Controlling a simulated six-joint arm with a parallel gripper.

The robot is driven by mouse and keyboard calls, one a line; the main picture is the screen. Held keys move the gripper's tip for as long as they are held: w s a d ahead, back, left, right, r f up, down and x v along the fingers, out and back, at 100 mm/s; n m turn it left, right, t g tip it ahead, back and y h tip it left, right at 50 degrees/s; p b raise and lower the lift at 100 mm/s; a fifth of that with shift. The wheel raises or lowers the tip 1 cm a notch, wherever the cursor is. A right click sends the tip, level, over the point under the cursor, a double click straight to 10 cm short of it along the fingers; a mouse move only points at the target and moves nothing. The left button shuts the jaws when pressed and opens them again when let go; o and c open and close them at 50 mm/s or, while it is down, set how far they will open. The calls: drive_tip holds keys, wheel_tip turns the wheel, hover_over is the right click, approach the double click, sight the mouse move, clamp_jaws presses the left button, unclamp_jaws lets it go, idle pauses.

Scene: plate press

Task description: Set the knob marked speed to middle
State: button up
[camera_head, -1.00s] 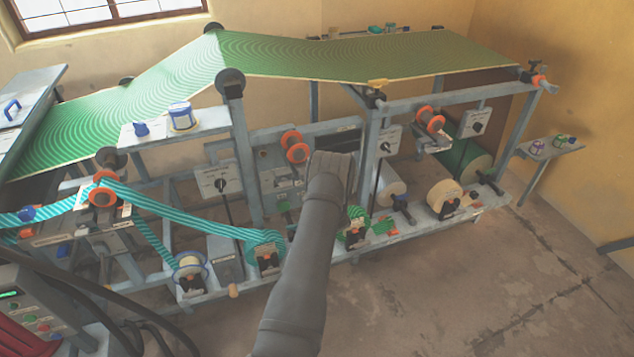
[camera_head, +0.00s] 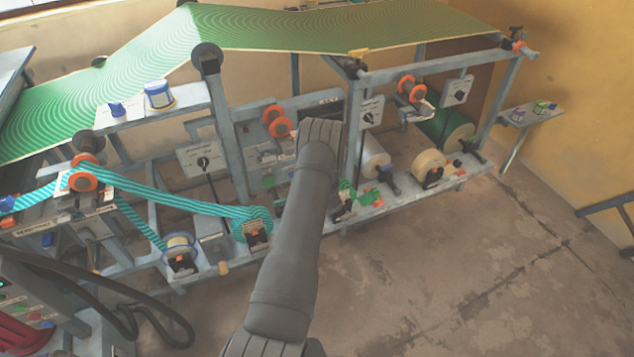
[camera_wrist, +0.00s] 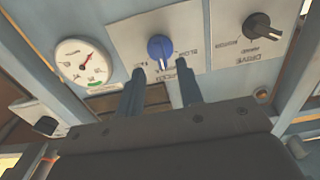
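In the wrist view a blue knob (camera_wrist: 160,49) sits on a white panel (camera_wrist: 129,40) straight ahead of my gripper (camera_wrist: 161,76). Its white pointer line faces down toward the fingers. Small lettering surrounds the knob; the larger label below is partly hidden by my fingers, so I cannot read the full name. My gripper is open and empty, one finger to the lower left and one to the lower right of the knob, apparently short of it. In the head view my arm hides the gripper and this knob.
A black knob (camera_wrist: 260,27) marked DRIVE is to the right and a round gauge (camera_wrist: 84,63) to the left. In the head view, teal webbing (camera_head: 165,200), orange rollers (camera_head: 276,121) and a green sheet (camera_head: 300,28) surround the frame. The floor (camera_head: 440,270) at front right is clear.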

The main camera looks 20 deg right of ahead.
drive_tip(key=s, duration=1.3)
drive_tip(key=shift+w, duration=0.1)
drive_tip(key=w, duration=1.7)
drive_tip(key=shift+w, duration=0.2)
drive_tip(key=shift+s+m, duration=0.2)
drive_tip(key=shift+m, duration=1.8)
drive_tip(key=shift+s+m, duration=0.2)
drive_tip(key=shift+m, duration=1.8)
drive_tip(key=shift+s+m, duration=0.2)
drive_tip(key=shift+m, duration=1.8)
